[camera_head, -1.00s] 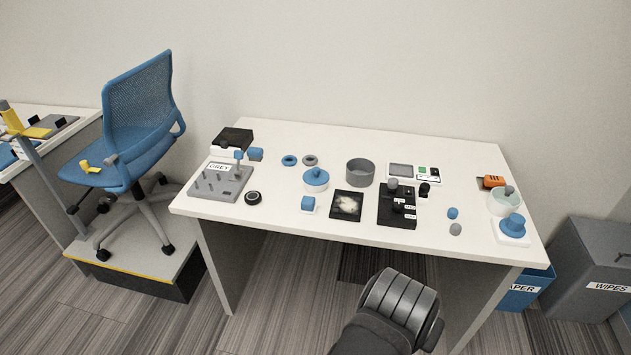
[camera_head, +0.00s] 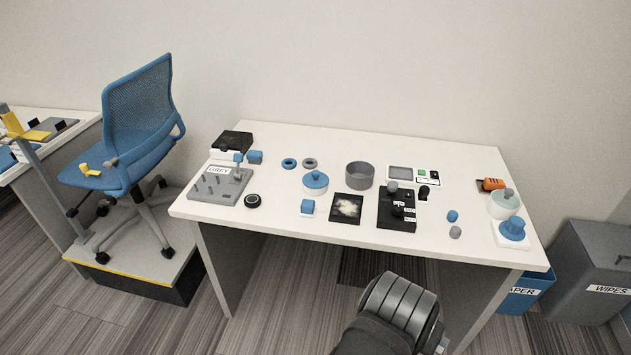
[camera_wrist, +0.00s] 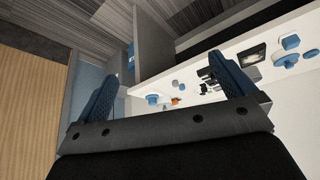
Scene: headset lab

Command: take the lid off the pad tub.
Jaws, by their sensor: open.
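Two lidded round tubs stand on the white desk in the head view. One is a white tub with a blue knobbed lid (camera_head: 316,182), left of the middle. In the head view only my arm shows, at the desk's front edge; the fingers are hidden there.
A grey open bowl (camera_head: 360,175) and black stand (camera_head: 397,210) are mid-desk. Bins stand right of the desk.

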